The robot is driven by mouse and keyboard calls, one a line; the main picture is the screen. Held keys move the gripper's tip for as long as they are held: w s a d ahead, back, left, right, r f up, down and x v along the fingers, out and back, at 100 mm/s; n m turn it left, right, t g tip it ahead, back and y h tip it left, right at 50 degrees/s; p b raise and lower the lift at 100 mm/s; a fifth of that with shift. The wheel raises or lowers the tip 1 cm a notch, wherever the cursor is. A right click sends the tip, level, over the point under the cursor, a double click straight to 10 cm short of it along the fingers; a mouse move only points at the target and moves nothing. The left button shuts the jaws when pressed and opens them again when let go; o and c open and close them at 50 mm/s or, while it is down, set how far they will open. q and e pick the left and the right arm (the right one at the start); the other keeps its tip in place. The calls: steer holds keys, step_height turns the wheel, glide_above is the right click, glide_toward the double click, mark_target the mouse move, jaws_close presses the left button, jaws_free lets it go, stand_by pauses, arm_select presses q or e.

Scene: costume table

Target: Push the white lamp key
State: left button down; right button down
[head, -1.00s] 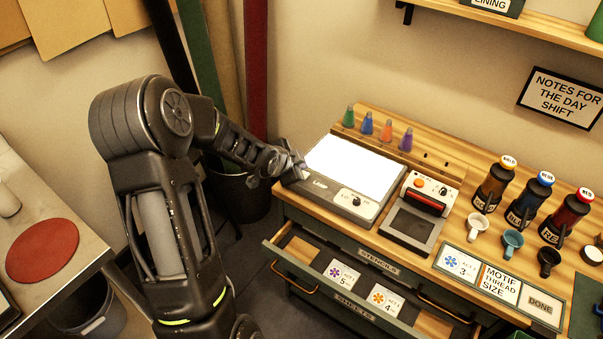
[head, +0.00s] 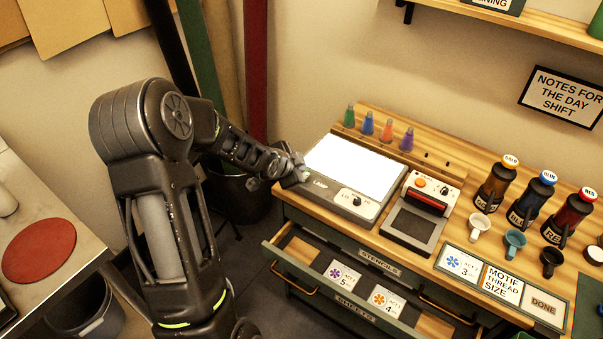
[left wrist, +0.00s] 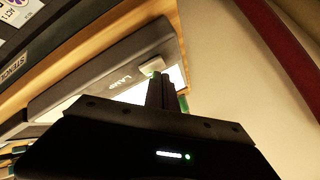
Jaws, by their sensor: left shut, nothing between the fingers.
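The light box (head: 366,208) stands on the wooden bench with its top panel (head: 355,165) glowing white. The word LAMP is printed on its grey frame, near the left corner. My left gripper (head: 299,172) is shut and empty, its tips at that corner, and it hides the key in the head view. In the left wrist view the white lamp key (left wrist: 152,66) shows beside the LAMP label. The shut fingers (left wrist: 162,82) are right at the key, with a small green glow there. I cannot tell whether they touch it. My right gripper is not in view.
A small machine with a red bar (head: 427,200) stands right of the light box. Coloured cones (head: 387,131) line the rack behind. An open drawer (head: 345,285) juts out below the front edge. Bottles (head: 496,187) and small cups stand further right.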

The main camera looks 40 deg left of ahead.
arm_select(q)
steer(key=shift+f, duration=0.25)
steer(key=shift+r, duration=0.15)
steer(key=shift+r+p, duration=0.6)
steer(key=shift+r, duration=0.2)
step_height(320, 180, up, 6)
steer(key=p, duration=0.5)
